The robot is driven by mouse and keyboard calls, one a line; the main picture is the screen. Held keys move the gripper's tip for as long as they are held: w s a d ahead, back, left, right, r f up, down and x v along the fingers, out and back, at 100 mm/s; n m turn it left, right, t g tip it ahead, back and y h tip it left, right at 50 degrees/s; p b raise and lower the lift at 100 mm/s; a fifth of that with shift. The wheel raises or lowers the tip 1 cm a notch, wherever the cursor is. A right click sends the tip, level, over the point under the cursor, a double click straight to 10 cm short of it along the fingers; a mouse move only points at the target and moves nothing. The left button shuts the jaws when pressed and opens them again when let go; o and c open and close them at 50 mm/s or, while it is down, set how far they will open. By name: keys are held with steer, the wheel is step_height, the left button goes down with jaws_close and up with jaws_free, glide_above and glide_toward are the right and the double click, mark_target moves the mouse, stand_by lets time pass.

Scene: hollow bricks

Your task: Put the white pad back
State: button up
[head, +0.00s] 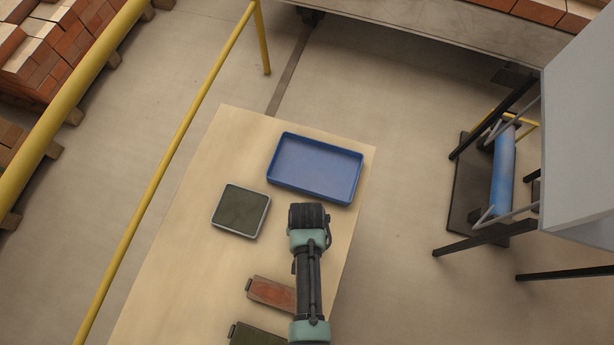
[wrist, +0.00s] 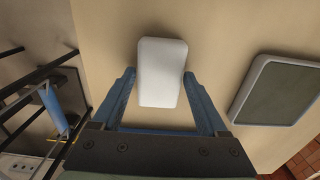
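The white pad (wrist: 162,72) is a rounded, plain white block, seen in the wrist view over the pale table top. It is hidden in the head view, where my arm covers that area. My gripper (wrist: 159,75) has its two blue fingers apart, one on each side of the pad. A thin gap shows at the left finger; the right fingertip looks very close to the pad's edge, and I cannot tell if it touches. In the head view my gripper (head: 309,215) hangs over the table, just on the near side of the blue tray (head: 282,192).
A dark green pad with a pale rim (head: 241,211) lies left of my gripper; it also shows in the wrist view (wrist: 279,91). A red-brown block (head: 270,292) and a dark green block (head: 255,336) lie nearer. The table's left side (head: 160,285) is clear. A yellow rail (head: 180,135) runs beyond it.

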steer(key=shift+o, duration=1.2)
steer(key=shift+r, duration=0.1)
